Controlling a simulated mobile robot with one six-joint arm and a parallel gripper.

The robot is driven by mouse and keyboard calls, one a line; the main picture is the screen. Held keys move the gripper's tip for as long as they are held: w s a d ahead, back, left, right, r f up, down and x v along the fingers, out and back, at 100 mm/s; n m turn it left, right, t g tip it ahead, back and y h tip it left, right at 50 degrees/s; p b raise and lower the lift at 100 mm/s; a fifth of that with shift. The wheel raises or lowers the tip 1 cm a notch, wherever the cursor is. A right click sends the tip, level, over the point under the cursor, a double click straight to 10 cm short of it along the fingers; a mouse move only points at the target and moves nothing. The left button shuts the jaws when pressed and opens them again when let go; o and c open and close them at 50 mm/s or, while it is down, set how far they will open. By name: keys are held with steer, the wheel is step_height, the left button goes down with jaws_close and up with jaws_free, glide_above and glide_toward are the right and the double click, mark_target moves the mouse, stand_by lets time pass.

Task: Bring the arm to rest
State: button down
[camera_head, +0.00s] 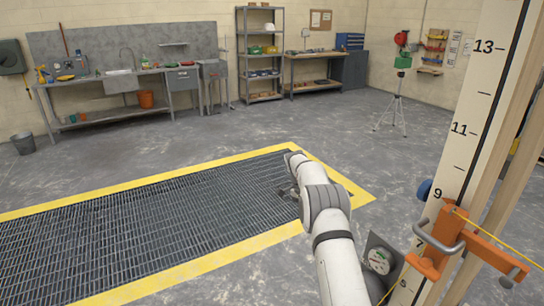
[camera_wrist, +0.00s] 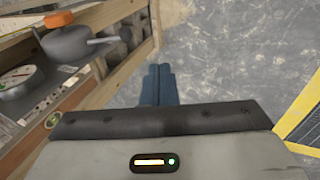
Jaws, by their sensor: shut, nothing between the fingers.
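My arm (camera_head: 332,240) reaches forward from the bottom of the head view, over the near right end of the floor grate. My gripper (camera_wrist: 158,72) shows in the wrist view as two blue fingers side by side, shut with nothing between them. Bare grey floor lies beyond the fingertips. In the head view the fingers cannot be made out clearly past the arm's end.
A wooden post with a number scale (camera_head: 468,130), an orange clamp (camera_head: 440,240) and a dial (camera_head: 379,260) stand close on the right. A yellow-edged grate (camera_head: 150,225) lies left. A tripod (camera_head: 395,105), sink bench (camera_head: 120,83) and shelves (camera_head: 262,55) stand farther back. Open floor lies between.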

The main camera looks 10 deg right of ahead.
steer(key=s+a+r+n+t+y, duration=0.1)
steer(key=s+a+r+n+t, duration=0.15)
steer(key=s+r, duration=0.65)
steer(key=s+a+r+n+t, duration=0.1)
steer(key=s+r+n, duration=0.3)
steer(key=s+r, duration=0.5)
steer(key=s+a+n+t+y, duration=0.1)
steer(key=s+n, duration=0.2)
steer(key=s, duration=0.9)
steer(key=s+a+r+n+t, duration=0.1)
steer(key=s+a+n+t, duration=0.1)
steer(key=s, duration=1.1)
steer(key=shift+s+a+r+n+y, duration=0.3)
steer(key=shift+n+y, duration=0.1)
steer(key=shift+n, duration=0.25)
steer(key=shift+s+f, duration=0.1)
